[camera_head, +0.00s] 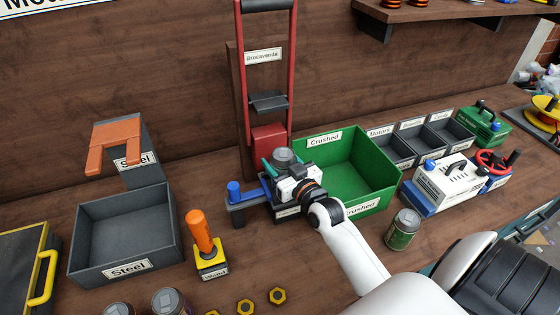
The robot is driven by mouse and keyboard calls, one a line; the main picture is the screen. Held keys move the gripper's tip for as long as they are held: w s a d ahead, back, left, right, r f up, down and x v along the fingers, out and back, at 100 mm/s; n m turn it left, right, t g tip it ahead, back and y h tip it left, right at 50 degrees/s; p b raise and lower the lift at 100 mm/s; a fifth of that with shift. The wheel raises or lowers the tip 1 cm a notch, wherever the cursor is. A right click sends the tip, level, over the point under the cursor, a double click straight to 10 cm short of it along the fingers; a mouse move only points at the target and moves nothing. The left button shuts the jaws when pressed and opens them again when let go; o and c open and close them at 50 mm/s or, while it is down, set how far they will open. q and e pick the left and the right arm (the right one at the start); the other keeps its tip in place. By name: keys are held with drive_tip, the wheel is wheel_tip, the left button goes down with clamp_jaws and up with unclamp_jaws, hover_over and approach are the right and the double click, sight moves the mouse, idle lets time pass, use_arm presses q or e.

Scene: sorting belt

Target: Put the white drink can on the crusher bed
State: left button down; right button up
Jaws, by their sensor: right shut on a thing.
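My right gripper (279,173) reaches in from the lower right and is shut on a can (283,156). Only the can's grey top and a little of its upper side show; the gripper hides the rest, so its colour is hard to tell. The gripper and can are at the crusher (268,138), which has a red frame and red block, in front of that block and over the bed area (288,212). The gripper covers most of the bed, so I cannot tell whether the can touches it. My left gripper is not in view.
A green Crushed bin (376,165) stands right of the crusher, with a green can (402,230) in front. A grey Steel bin (177,225) and an orange-handled lever (200,231) stand left. Two cans (168,302) and yellow nuts (277,296) lie at the front edge.

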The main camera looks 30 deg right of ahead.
drive_tip(key=o, duration=0.5)
drive_tip(key=shift+f, duration=0.1)
drive_tip(key=o, duration=0.4)
drive_tip(key=shift+o, duration=0.2)
drive_tip(key=s+b, duration=0.1)
drive_tip(key=s, duration=1.1)
drive_tip(key=shift+a+r+b, duration=0.2)
drive_tip(key=shift+a+b, duration=0.05)
drive_tip(key=shift+b, duration=0.15)
drive_tip(key=shift+f, duration=0.1)
